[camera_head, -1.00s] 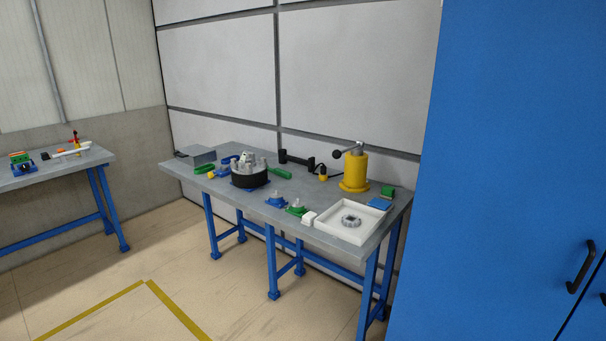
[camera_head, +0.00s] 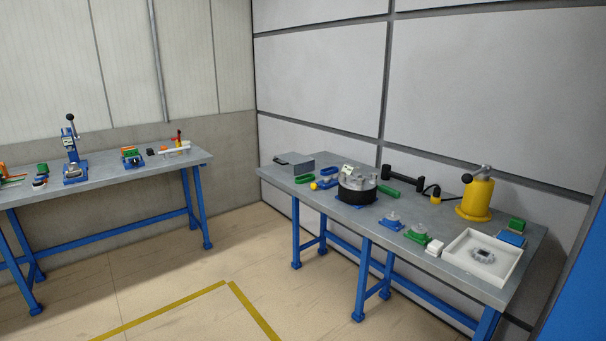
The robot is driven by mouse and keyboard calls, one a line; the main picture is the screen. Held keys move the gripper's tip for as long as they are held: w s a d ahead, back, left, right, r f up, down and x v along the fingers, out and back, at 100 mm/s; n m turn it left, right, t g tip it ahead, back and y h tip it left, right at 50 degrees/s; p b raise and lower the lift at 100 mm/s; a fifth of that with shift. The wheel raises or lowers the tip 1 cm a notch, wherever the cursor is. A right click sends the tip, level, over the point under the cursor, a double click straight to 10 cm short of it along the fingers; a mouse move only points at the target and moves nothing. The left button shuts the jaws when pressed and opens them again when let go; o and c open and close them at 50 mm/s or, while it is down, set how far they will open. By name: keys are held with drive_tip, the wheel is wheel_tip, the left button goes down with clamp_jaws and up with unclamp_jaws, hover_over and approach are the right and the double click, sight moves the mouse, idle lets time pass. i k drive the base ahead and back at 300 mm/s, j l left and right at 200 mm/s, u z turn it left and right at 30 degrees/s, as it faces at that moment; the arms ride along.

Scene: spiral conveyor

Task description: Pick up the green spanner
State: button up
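I cannot clearly make out a green spanner at this distance. On the right workbench (camera_head: 300,196), a flat green loop-shaped piece (camera_head: 304,179) lies near the left end, beside blue pieces (camera_head: 326,182). A green bar or handle (camera_head: 390,192) sticks out to the right of a round grey and black device (camera_head: 357,186). On the left workbench, a small green piece (camera_head: 42,168) lies near the left edge of the view. My gripper is not in view.
The left workbench (camera_head: 105,180) carries a blue press (camera_head: 72,150). A yellow cylinder (camera_head: 475,199) and a white tray (camera_head: 456,248) stand on the right bench. A blue cabinet (camera_head: 580,290) is at the right edge. The floor (camera_head: 190,265) in front is clear, with yellow lines.

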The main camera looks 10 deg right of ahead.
sight(390, 191)
drive_tip(key=i+j, duration=0.15)
drive_tip(key=i, duration=0.2)
drive_tip(key=i+j+z, duration=0.1)
drive_tip(key=i, duration=0.3)
drive_tip(key=i+j+z, duration=0.4)
drive_tip(key=i+j, duration=0.15)
